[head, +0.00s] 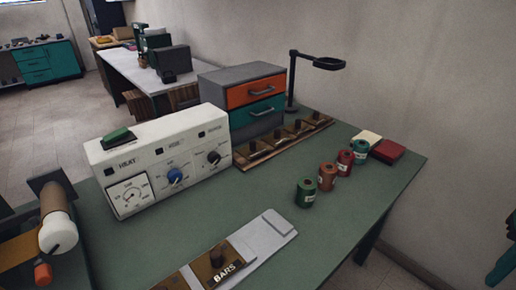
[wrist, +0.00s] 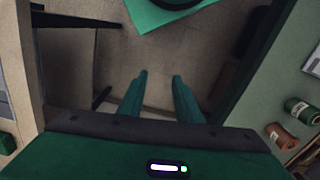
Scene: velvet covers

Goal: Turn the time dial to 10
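A white control box (head: 190,127) stands on the green table in the head view. Its front has a square meter with a needle (head: 130,196), a blue knob (head: 175,176) and a black knob (head: 214,157) with marks around it. Part of my arm seems to show at the head view's right edge.
On the green table (head: 330,225) are several spools (head: 327,176), a drawer unit (head: 243,101), a rack of dark pieces (head: 283,142), a red box (head: 387,151), a magnifier lamp (head: 292,80) and a grey tray (head: 268,236). A roll stand (head: 56,232) is left of the box.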

